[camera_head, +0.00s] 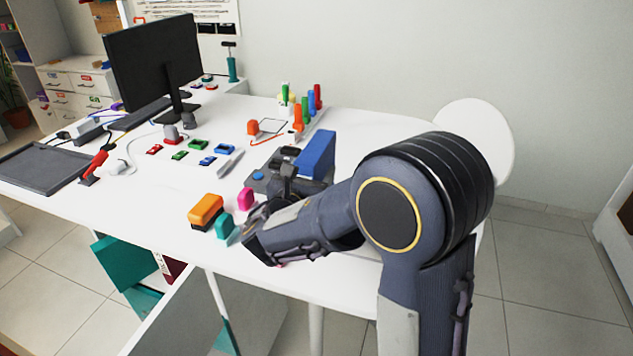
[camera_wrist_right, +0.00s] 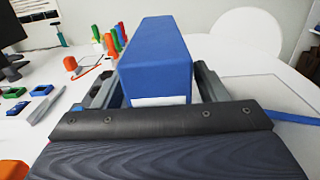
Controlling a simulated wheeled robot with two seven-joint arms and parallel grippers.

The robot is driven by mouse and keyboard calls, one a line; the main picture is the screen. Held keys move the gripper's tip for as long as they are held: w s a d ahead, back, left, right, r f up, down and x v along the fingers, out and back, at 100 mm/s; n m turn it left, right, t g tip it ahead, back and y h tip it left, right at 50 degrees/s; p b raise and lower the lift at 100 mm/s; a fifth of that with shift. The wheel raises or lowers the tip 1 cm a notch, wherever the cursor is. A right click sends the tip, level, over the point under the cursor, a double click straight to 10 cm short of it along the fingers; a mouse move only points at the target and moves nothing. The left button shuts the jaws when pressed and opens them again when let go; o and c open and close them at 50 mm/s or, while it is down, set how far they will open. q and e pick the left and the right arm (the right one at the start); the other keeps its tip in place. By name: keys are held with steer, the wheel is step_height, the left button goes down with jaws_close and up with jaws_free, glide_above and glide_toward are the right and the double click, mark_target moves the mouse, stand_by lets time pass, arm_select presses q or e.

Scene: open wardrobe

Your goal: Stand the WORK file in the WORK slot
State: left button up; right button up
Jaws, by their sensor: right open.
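A blue box-shaped file (camera_head: 317,152) stands upright on the white table, to the right of its middle. In the right wrist view the blue file (camera_wrist_right: 155,60) shows a white label low on its near face, with no readable text. My right gripper (camera_head: 291,178) is open, with one finger on each side of the file; I cannot tell whether either finger touches it. No slot marked WORK can be made out. My left gripper is not in view.
An orange block (camera_head: 206,208), a teal block (camera_head: 224,226) and a pink block (camera_head: 245,199) lie left of my right gripper. Several coloured pens stand behind. A monitor (camera_head: 155,60) stands at the back left. A round white chair back (camera_head: 478,130) is beyond the table's right edge.

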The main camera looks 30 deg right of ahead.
steer(key=shift+w+d, duration=0.3)
steer(key=shift+d, duration=0.1)
jaws_close()
